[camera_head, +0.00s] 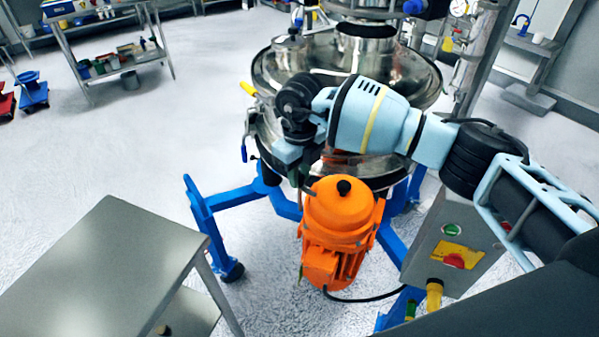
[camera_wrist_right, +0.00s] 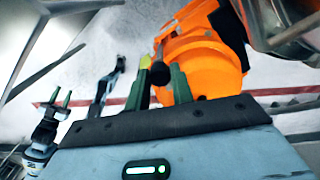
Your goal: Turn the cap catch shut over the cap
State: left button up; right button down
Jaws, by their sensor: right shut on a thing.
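My right gripper (camera_head: 297,178) is at the near side of the steel sifter drum (camera_head: 430,75), just left of and above the orange motor (camera_head: 340,215). In the right wrist view its green fingers (camera_wrist_right: 160,88) stand a little apart. A black knob (camera_wrist_right: 160,72) shows between them, with a yellow-green piece beside the left finger. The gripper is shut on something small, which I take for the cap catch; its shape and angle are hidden. I cannot make out the cap. My left gripper (camera_wrist_right: 60,98) shows far left in the right wrist view, its two fingers apart and empty.
A steel table (camera_head: 110,260) stands at the front left. The sifter's blue frame (camera_head: 235,196) spreads around the motor. A grey control box (camera_head: 450,245) with a red knob stands at the right.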

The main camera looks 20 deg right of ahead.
aim_at(300, 176)
jog(key=c, duration=1.2)
grip_release()
jog(key=shift+r, duration=0.1)
jog(key=shift+r, duration=3.85)
